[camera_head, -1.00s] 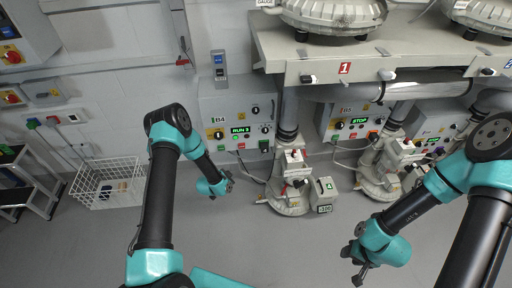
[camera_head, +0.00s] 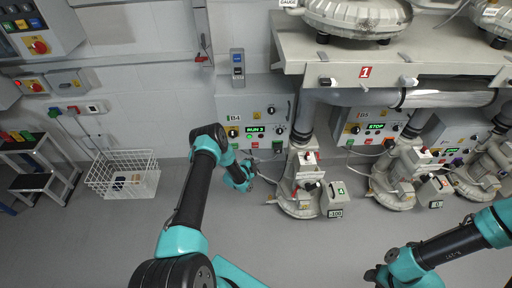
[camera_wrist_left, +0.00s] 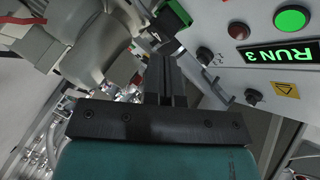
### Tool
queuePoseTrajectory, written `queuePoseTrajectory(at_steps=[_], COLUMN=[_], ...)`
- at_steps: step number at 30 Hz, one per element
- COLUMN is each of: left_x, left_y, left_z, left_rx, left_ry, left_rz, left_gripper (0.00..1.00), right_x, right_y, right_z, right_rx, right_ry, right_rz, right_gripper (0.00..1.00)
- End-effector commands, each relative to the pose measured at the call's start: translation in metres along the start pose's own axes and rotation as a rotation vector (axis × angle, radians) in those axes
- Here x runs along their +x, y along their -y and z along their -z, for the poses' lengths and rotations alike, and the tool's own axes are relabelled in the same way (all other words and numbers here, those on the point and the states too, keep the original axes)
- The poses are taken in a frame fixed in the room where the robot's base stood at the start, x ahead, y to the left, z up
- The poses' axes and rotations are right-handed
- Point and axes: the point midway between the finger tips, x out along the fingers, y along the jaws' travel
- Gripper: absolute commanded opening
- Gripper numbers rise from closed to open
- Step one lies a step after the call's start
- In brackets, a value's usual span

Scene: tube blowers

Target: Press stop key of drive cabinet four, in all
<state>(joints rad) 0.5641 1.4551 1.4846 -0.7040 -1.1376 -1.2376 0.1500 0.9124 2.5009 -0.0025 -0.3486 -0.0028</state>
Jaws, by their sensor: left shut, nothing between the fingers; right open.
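Drive cabinet four (camera_head: 228,104), labelled B4, is on the wall near the middle of the head view, its green display (camera_head: 255,129) reading RUN 3. No label shows which is the stop key. My left gripper (camera_head: 247,184) is shut and empty, below and in front of the cabinet, apparently apart from it. My right gripper (camera_head: 374,276) is open and empty at the lower right.
A white blower unit (camera_head: 303,185) and a small grey box (camera_head: 335,200) stand right of my left gripper. Cabinet B5 (camera_head: 350,116), showing STOP, is further right. A heavy shelf (camera_head: 430,66) overhangs the right side. A wire basket (camera_head: 125,172) is at left. The floor between is clear.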

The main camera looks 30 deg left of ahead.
Motion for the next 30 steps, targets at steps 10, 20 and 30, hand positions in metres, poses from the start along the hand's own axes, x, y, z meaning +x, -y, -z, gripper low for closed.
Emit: queuePoseTrajectory(at_steps=[10,20,30], left_x=[0.018,0.045,0.06], left_y=[0.013,0.032,0.043], left_z=[-0.013,-0.033,-0.044], left_rx=[0.0,0.001,-0.001], left_ry=[0.0,0.0,0.0], left_rz=[0.0,0.001,-0.001], left_gripper=[0.0,0.0,0.0], right_x=[0.0,0.0,0.0], right_y=[0.0,0.0,0.0], right_z=[0.0,0.0,0.0], right_rx=[0.0,0.0,0.0], right_ry=[0.0,0.0,0.0], right_rz=[0.0,0.0,0.0], right_gripper=[0.43,0.43,0.43])
